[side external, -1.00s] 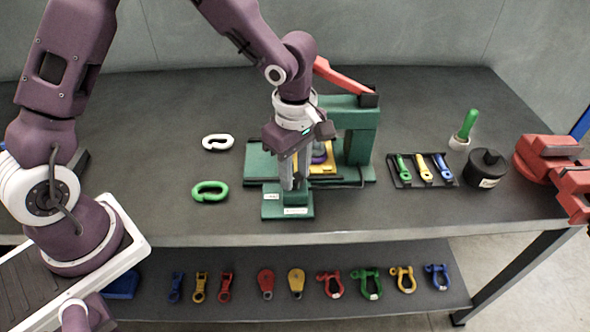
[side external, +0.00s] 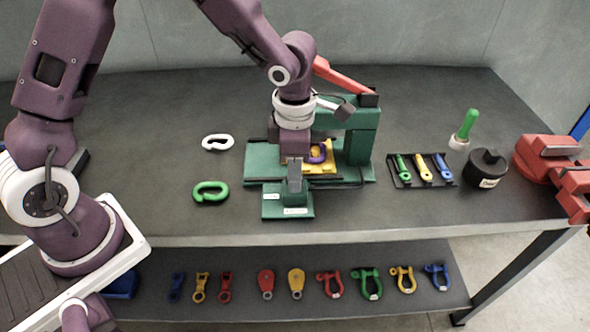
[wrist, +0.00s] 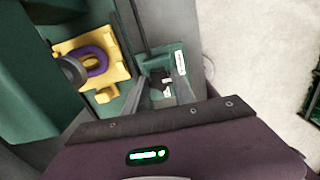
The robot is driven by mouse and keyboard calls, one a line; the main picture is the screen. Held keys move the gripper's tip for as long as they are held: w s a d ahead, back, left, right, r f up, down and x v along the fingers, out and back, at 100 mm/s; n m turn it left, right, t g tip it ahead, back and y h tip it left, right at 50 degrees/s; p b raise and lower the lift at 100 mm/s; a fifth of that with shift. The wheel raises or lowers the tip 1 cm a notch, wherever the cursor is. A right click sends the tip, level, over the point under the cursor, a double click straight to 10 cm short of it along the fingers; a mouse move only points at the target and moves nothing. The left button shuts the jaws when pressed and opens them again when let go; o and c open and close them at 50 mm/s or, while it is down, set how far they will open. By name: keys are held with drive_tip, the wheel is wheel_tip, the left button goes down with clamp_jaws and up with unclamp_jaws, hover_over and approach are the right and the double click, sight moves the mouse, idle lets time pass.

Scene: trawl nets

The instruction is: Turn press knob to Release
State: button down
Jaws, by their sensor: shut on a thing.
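The green press (side external: 362,140) stands mid-bench with a red lever (side external: 345,76). A small green knob base (side external: 272,207) with white labels sits at its front. My gripper (side external: 295,186) points down onto this base. In the wrist view my gripper (wrist: 160,92) has its fingers around the dark press knob (wrist: 158,78), shut on it. The fingers largely hide the knob in the side view. The label text is too small to read. A purple link (side external: 318,153) lies in a yellow fixture (side external: 325,168) under the press; it also shows in the wrist view (wrist: 96,60).
A green link (side external: 210,192) and a white link (side external: 217,142) lie left of the press. A dark tray (side external: 402,184) with coloured pieces, a black pot (side external: 487,170) and a red vise (side external: 545,155) stand right.

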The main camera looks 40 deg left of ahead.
drive_tip(key=shift+n, duration=0.4)
drive_tip(key=c, duration=1)
unclamp_jaws()
drive_tip(key=shift+c, duration=0.2)
wheel_tip(320, 180, up, 7)
drive_tip(key=shift+r, duration=0.1)
